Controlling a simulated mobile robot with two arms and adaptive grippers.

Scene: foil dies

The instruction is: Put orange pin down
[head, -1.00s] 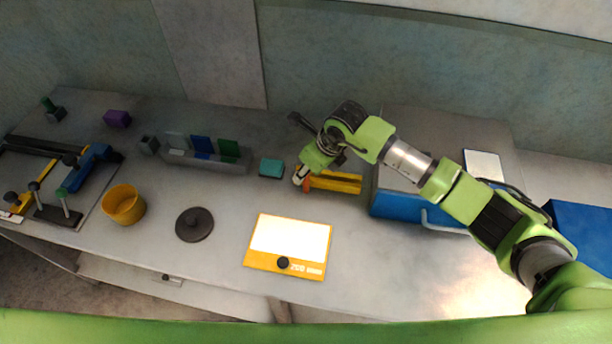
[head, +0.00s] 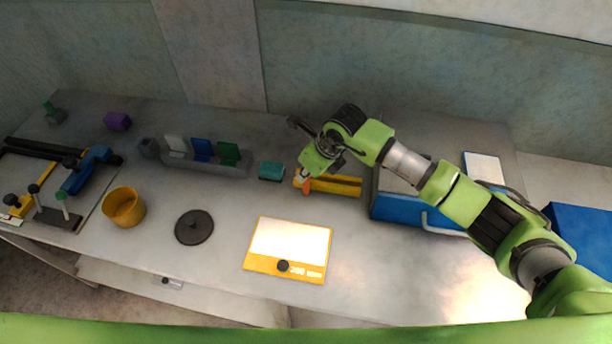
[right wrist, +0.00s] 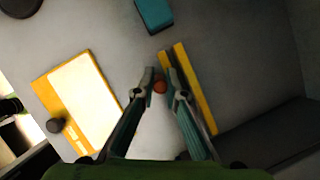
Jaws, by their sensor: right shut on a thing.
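The orange pin (head: 306,187) is between the fingertips of my right gripper (head: 303,179), at the left end of a yellow slotted block (head: 338,185). In the right wrist view, the round orange end of the pin (right wrist: 160,86) shows between the two fingertips (right wrist: 161,80) of my right gripper, which is shut on it. The yellow block (right wrist: 194,88) lies just to the right of the pin there. I cannot tell whether the pin touches the block or the table. My left gripper is not in view.
A teal block (head: 271,170) lies left of the right gripper. A yellow-framed white board (head: 288,268) lies in front. A blue box (head: 397,208) stands to the right under my arm. A dark round lid (head: 194,226) and yellow cup (head: 124,206) stand further left.

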